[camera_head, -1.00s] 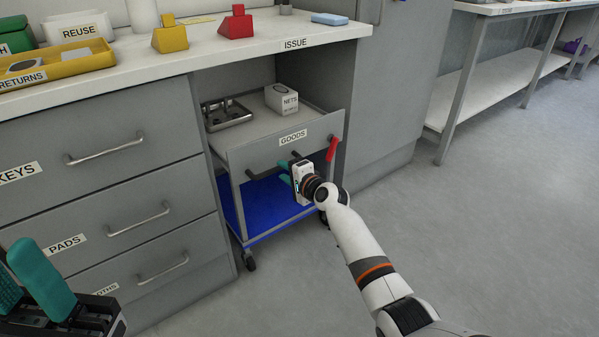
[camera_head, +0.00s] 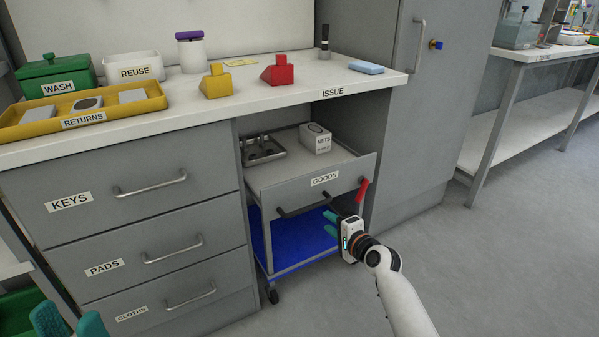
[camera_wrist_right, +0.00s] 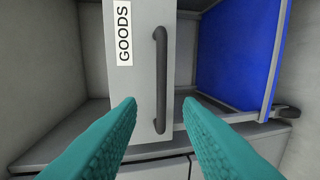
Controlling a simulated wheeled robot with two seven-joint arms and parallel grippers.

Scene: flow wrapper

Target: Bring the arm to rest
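My right gripper (camera_head: 332,224) is in front of the trolley's GOODS drawer (camera_head: 345,181), at the right end of its dark handle (camera_head: 310,203). In the right wrist view its two teal fingers (camera_wrist_right: 159,118) are spread wide. The handle (camera_wrist_right: 160,80) shows beyond and between them, and nothing is gripped. My left gripper (camera_head: 70,322) is at the bottom left of the head view. Its teal fingertips stand apart with nothing visible between them; the rest is cut off.
The drawer stands out from under the ISSUE counter (camera_head: 330,92), holding a NETS box (camera_head: 316,138) and a metal tray (camera_head: 263,150). A red lever (camera_head: 362,190) is at the drawer's right. A blue lower shelf (camera_head: 300,245) lies below. The floor at right is clear.

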